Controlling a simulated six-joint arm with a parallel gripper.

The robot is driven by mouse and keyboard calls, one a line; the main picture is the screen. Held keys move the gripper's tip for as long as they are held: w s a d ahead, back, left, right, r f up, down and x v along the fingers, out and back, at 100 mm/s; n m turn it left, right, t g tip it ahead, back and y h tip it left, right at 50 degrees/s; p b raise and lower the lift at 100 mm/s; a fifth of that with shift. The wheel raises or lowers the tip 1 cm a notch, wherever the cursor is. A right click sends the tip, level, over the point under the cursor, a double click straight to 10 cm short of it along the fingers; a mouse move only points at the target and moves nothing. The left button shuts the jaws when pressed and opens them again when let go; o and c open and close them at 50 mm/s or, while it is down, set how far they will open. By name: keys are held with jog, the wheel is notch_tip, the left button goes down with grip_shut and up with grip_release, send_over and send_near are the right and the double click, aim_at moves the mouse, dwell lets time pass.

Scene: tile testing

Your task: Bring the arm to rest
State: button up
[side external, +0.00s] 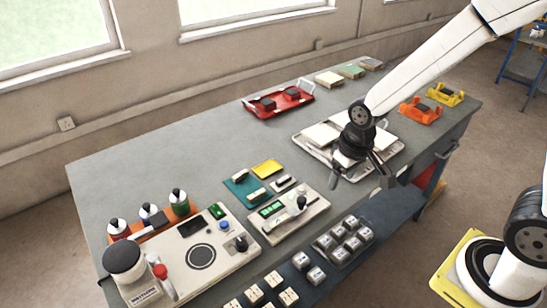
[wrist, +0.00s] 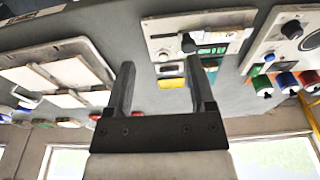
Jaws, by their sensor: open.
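My gripper (side external: 357,172) is above the near edge of a metal tray (side external: 312,154) that holds white tiles (side external: 321,134). It also shows in the wrist view (wrist: 160,68), with its two dark fingers apart and nothing between them. In that view the tray is to the left of the fingers, and a white testing device (wrist: 200,32) is beyond them at the upper right. The gripper hides part of the tray and its tiles in the side view.
A red tray (side external: 282,110) with dark blocks stands behind. Orange (side external: 420,112) and yellow (side external: 446,96) holders are at the far right. A console (side external: 192,262) and several bottles (side external: 148,214) are at front left. The bench's left back area is clear.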

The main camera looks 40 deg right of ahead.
jog(key=shift+t, duration=0.5)
jog(key=s, duration=0.1)
jog(key=s+d, duration=0.1)
jog(key=s, duration=0.1)
jog(key=s+d, duration=0.1)
jog(key=s, duration=0.1)
jog(key=shift+s+r, duration=0.2)
jog(key=shift+r, duration=0.2)
